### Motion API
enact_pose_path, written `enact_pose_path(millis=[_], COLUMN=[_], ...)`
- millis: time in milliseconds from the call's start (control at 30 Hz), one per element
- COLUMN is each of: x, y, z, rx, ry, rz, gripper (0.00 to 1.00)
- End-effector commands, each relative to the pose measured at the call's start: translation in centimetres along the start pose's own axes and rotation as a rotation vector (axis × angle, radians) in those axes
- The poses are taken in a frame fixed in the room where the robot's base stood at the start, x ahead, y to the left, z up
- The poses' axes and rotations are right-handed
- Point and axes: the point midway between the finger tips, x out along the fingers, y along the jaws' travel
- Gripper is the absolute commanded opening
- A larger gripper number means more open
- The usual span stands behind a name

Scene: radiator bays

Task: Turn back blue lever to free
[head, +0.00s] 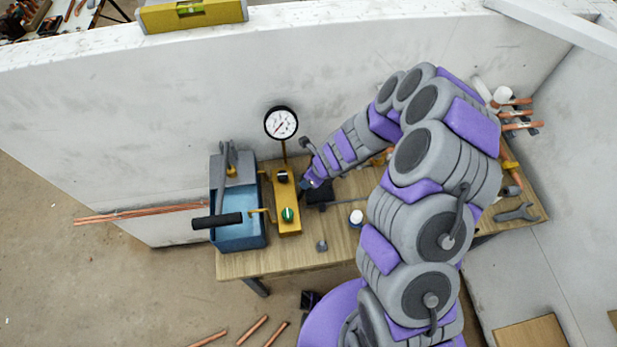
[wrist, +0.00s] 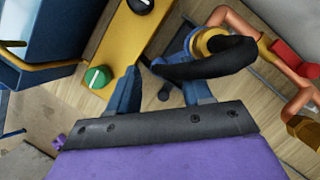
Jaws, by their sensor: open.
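My gripper (wrist: 160,80) is open, with its two grey-blue fingers apart at the bottom middle of the wrist view. In the head view my gripper (head: 309,183) is low over the bench, just right of the yellow block. Beyond the fingertips in the wrist view is a blue piece (wrist: 180,46), probably the blue lever, beside a brass ring (wrist: 208,40). A black curved piece (wrist: 205,63) crosses in front and hides part of it. I see no clear contact with the fingers. In the head view I cannot make the lever out.
Left of my gripper is the yellow block (head: 288,219) with a green knob (head: 288,214) and a black knob (head: 283,176). Farther left stands a blue tank (head: 236,238) with a black-handled pump. Copper pipe (wrist: 240,20) runs right in the wrist view. A white wall (head: 150,120) closes the back.

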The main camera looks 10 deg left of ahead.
Motion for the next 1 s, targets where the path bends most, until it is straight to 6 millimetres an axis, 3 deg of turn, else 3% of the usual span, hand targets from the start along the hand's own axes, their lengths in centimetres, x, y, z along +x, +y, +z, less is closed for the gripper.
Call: enact_pose_path(millis=[600,800,1000], x=[-11.6,-13.9,-14.8], y=[-0.1,0.0,0.0], z=[0.1,0.1,0.1], rx=[-0.002,-0.001,0.001], ry=[0.004,0.003,0.005], rz=[-0.003,0.001,0.0], gripper=[0.5,0.5,0.5])
